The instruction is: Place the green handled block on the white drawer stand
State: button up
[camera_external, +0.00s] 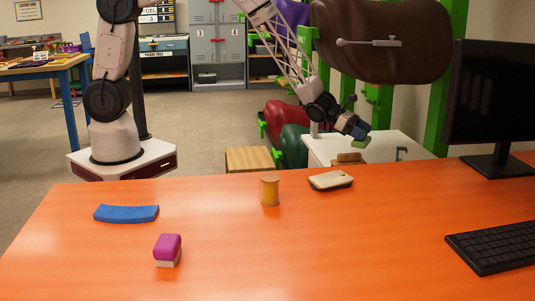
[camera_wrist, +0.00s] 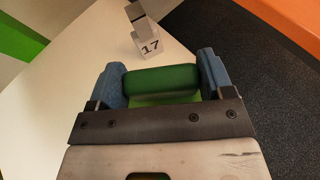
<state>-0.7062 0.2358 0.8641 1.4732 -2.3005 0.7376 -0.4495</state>
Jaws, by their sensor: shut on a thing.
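The green handled block (camera_wrist: 161,84) sits between the two blue fingertips of my gripper (camera_wrist: 162,76) in the wrist view. My gripper is shut on its dark green upper part; a lighter green part shows below. In the external view my gripper (camera_external: 358,131) tilts down to the right, with the green block (camera_external: 365,142) at its tip. The block is over the top of the white stand (camera_external: 388,148) behind the orange table. The white top (camera_wrist: 70,75) also shows under the block in the wrist view. I cannot tell whether the block touches it; the stand's drawers are hidden.
A grey holder marked 17 (camera_wrist: 146,42) stands on the white top, and a brown block (camera_external: 349,157) shows at its front.

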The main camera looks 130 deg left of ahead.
jog(key=s+a+f+h, duration=0.1)
jog(key=s+a+f, duration=0.2)
jog(key=s+a, duration=0.4)
jog(key=s+a+f+m, duration=0.1)
jog(key=s+a+f, duration=0.2)
jog(key=s+a, duration=0.5)
jog(key=shift+s+f+m+h, duration=0.15)
jog(key=shift+m+h, duration=0.15)
jog(key=shift+h, duration=0.1)
jog(key=shift+f, duration=0.2)
jog(key=shift+f, duration=3.15)
jog(key=shift+f, duration=0.65)
jog(key=o, duration=1)
jog(key=shift+o, duration=0.2)
jog(key=shift+s, duration=0.1)
jog(key=shift+v, duration=3.85)
